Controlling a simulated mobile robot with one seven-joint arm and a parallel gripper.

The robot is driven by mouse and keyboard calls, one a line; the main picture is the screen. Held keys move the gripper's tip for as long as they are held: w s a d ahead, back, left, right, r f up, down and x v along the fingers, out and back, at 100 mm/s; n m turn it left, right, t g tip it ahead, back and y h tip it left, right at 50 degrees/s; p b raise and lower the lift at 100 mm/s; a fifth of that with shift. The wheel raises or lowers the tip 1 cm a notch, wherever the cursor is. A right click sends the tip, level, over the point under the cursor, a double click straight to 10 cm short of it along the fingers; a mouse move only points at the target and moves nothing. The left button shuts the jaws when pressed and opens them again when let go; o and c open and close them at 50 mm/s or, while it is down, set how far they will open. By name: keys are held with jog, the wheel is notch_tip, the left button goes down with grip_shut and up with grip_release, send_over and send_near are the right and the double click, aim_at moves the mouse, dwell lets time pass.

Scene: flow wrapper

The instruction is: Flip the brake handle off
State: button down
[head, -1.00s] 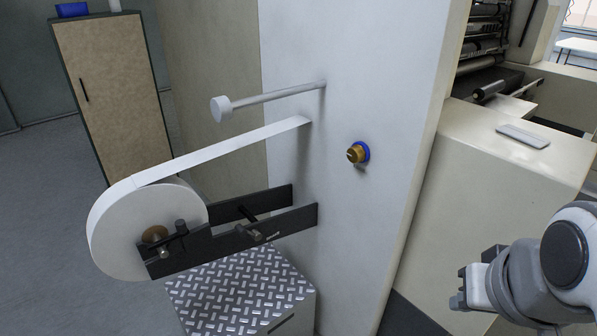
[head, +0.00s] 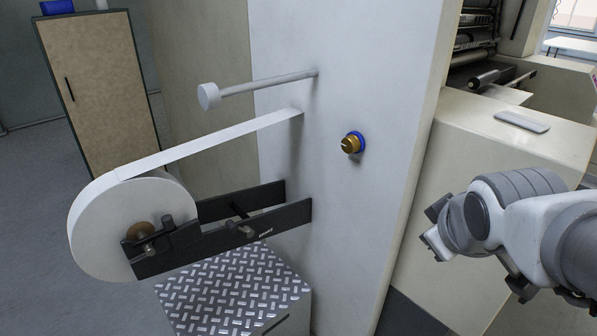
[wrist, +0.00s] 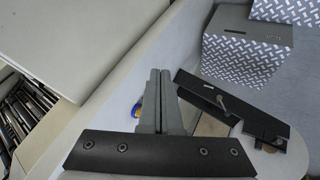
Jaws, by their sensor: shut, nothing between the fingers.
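The film roll (head: 130,225) hangs on a black bracket (head: 215,235) that sticks out from the white machine panel. A small dark lever with pins (head: 157,236) sits by the roll's brass hub, and another dark handle (head: 240,212) sits midway along the bracket. I cannot tell which is the brake handle. My gripper (head: 433,238) is right of the panel, well apart from the bracket. In the wrist view its fingers (wrist: 160,75) are together and empty, and the bracket (wrist: 215,98) shows beyond them on the right.
A brass knob with a blue ring (head: 351,143) and a white rod (head: 265,84) stick out from the panel (head: 340,40). A diamond-plate box (head: 235,290) stands below the bracket. A cream machine body (head: 500,175) is at the right.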

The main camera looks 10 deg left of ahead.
jog(key=w+a+f+n+t+y+b, duration=0.2)
jog(key=w+a+f+n+b, duration=0.2)
jog(key=w+a+f+n, duration=0.4)
jog(key=n+g+y+b, duration=0.3)
jog(key=n+y+b, duration=0.75)
jog(key=n, duration=1.45)
send_near(240, 229)
jog(key=s+f, duration=0.2)
jog(key=s, duration=0.5)
jog(key=shift+w+a+f+y+p, duration=0.15)
jog(key=shift+w+y+p, duration=0.05)
jog(key=shift+y+p, duration=0.2)
jog(key=b+x, duration=0.1)
jog(key=x, duration=0.9)
jog(key=shift+w+d+r+p, duration=0.1)
jog(key=shift+w+d+r, duration=0.15)
jog(key=shift+r, duration=0.3)
jog(key=shift+w+d+r+p, duration=0.15)
jog(key=shift+w+d+r, duration=0.1)
jog(key=shift+r, duration=0.25)
jog(key=shift+w+d+r+p, duration=0.1)
jog(key=shift+w+d+r, duration=0.15)
jog(key=shift+r, duration=0.3)
